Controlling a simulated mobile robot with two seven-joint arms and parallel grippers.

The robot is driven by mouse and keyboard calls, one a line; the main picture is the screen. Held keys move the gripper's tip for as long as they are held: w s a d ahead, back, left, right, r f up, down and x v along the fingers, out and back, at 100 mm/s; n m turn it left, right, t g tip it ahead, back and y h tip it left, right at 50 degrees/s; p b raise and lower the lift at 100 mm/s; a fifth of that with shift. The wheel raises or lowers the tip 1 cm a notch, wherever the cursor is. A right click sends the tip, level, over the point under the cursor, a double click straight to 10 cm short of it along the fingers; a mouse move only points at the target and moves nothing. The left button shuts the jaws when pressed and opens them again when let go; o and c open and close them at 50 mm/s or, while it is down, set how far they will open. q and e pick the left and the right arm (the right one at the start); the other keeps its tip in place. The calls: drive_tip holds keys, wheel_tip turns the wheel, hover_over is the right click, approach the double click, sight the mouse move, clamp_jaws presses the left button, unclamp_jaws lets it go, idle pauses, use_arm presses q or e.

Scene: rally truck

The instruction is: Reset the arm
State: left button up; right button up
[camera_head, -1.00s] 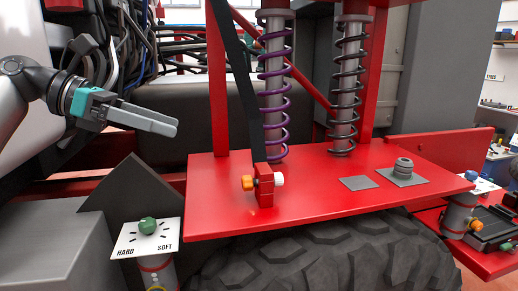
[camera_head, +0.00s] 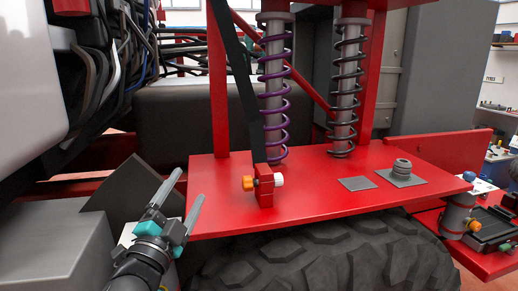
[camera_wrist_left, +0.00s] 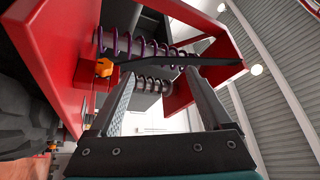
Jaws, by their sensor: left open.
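My left gripper (camera_head: 182,190) is low at the left in the head view, in front of the red plate's left edge. Its two fingers are spread and point up, with nothing between them. It covers most of the white HARD/SOFT dial card. In the left wrist view, the open fingers (camera_wrist_left: 160,95) point toward the purple spring (camera_wrist_left: 140,45) and the orange knob (camera_wrist_left: 104,68). My right gripper is in neither view.
The red plate (camera_head: 320,195) carries a red block with an orange knob (camera_head: 248,183) and a black strap (camera_head: 235,80). Purple (camera_head: 273,95) and dark (camera_head: 346,90) coil springs stand behind. A tire (camera_head: 320,255) lies below. A grey box (camera_head: 50,240) is at left.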

use_arm(q)
drive_tip(key=s+a+f+n+g+y, duration=0.2)
drive_tip(key=s+f+n+g, duration=0.25)
drive_tip(key=f, duration=0.45)
drive_tip(key=s+a+f+n+g+y, duration=0.1)
drive_tip(key=s+f+n+g+y, duration=0.25)
drive_tip(key=s+f, duration=0.45)
drive_tip(key=s+d+f+n+g+h, duration=0.1)
drive_tip(key=s+f+n+g, duration=0.1)
drive_tip(key=s+f+g, duration=0.55)
drive_tip(key=s+d+f+n+g+h, duration=0.1)
drive_tip(key=s+f+n+g, duration=0.3)
drive_tip(key=s, duration=0.7)
wheel_tip(320, 180, down, 33)
drive_tip(key=s+m+t+b, duration=0.1)
drive_tip(key=s+b, duration=0.1)
drive_tip(key=b, duration=0.9)
drive_tip(key=s+a+f+b, duration=0.1)
drive_tip(key=s+f+b, duration=0.3)
drive_tip(key=f, duration=0.5)
drive_tip(key=s+a+f+g+b, duration=0.1)
drive_tip(key=s+f+b, duration=0.3)
drive_tip(key=f, duration=0.5)
drive_tip(key=s+a+f+b, duration=0.1)
drive_tip(key=s+f+b, duration=0.3)
drive_tip(key=s+f, duration=0.3)
wheel_tip(320, 180, down, 3)
drive_tip(key=shift+s+r+m+b, duration=0.1)
drive_tip(key=shift+s+m+b, duration=0.2)
drive_tip(key=shift+s+b, duration=0.1)
